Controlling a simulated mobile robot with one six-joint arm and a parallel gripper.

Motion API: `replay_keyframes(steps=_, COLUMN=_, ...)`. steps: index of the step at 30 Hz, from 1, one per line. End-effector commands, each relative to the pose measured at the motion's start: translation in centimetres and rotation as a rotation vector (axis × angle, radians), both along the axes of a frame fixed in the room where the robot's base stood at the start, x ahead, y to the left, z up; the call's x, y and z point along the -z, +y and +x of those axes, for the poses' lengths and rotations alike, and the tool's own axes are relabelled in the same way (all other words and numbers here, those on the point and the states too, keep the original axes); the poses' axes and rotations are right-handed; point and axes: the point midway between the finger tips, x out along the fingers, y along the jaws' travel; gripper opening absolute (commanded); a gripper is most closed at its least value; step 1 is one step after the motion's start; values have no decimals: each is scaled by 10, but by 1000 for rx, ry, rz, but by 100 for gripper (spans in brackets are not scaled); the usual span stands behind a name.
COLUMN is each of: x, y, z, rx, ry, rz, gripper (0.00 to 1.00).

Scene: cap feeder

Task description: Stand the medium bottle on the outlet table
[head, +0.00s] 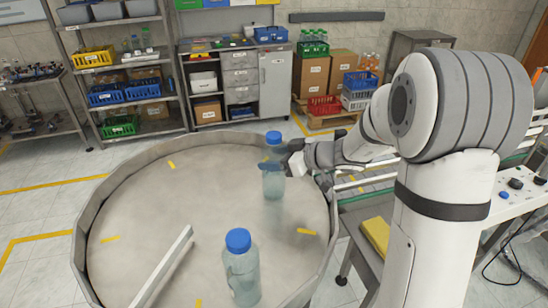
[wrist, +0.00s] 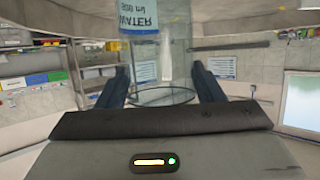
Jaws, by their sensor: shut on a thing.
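A clear bottle with a blue cap (head: 273,180) stands upright in my gripper (head: 288,158), above or on the far right part of a round, rimmed grey table (head: 140,225). I cannot tell whether its base touches the surface. In the wrist view my fingers (wrist: 162,84) are on both sides of clear plastic. An upside-down "WATER" label (wrist: 138,18) shows there. A second clear, blue-capped bottle (head: 242,278) stands upright on the round table, nearer the camera. I cannot tell by size which bottle is the medium one, and the outlet table is not clearly identifiable.
A straight metal guide rail (head: 165,265) crosses the near left of the round table. Its far left surface is clear. A conveyor (head: 355,184) and a side bench with a yellow cloth (head: 377,235) lie right, partly behind my arm. A control panel (head: 515,190) stands farther right.

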Motion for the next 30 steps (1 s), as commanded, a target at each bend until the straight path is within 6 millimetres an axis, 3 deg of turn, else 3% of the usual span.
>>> replay_keyframes(steps=2, x=1, y=0, z=0, rx=0, ry=-3, rz=1, gripper=14)
replay_keyframes(steps=3, x=1, y=0, z=0, rx=0, ry=0, rz=0, gripper=64)
replay_keyframes(steps=9, x=1, y=0, z=0, rx=1, ry=0, rz=0, gripper=80)
replay_keyframes(steps=20, x=-2, y=-1, z=0, rx=2, ry=1, rz=1, gripper=83)
replay_keyframes(steps=30, x=-23, y=-56, z=-28, rx=8, ry=-4, rz=-2, gripper=83)
